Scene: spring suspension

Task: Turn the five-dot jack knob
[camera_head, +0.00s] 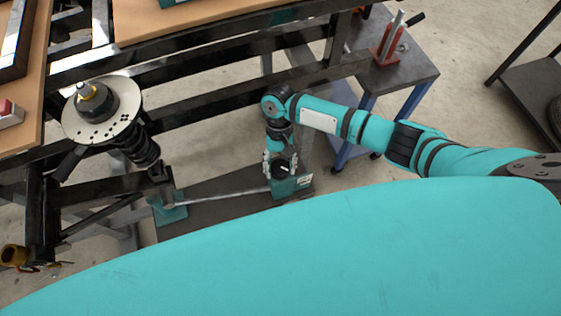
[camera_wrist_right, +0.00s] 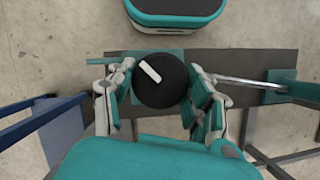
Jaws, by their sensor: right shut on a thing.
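The jack knob (camera_wrist_right: 160,92) is round and black with a white bar on top. The bar slants from upper left to lower right in the wrist view. My right gripper (camera_wrist_right: 160,96) has one finger on each side of the knob and is shut on it. In the head view my right gripper (camera_head: 281,166) reaches down at the teal jack block (camera_head: 290,187), and the knob is mostly hidden there. A small pale label (camera_head: 304,181) sits on the block; its dots are too small to read. My left gripper is not in view.
A metal rod (camera_head: 225,196) runs from the jack block to another teal block (camera_head: 169,210) on a dark base plate (camera_head: 225,217). A spring strut with a perforated disc (camera_head: 101,125) stands at the left in a black frame. A cart (camera_head: 415,72) carries a red tool (camera_head: 385,48).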

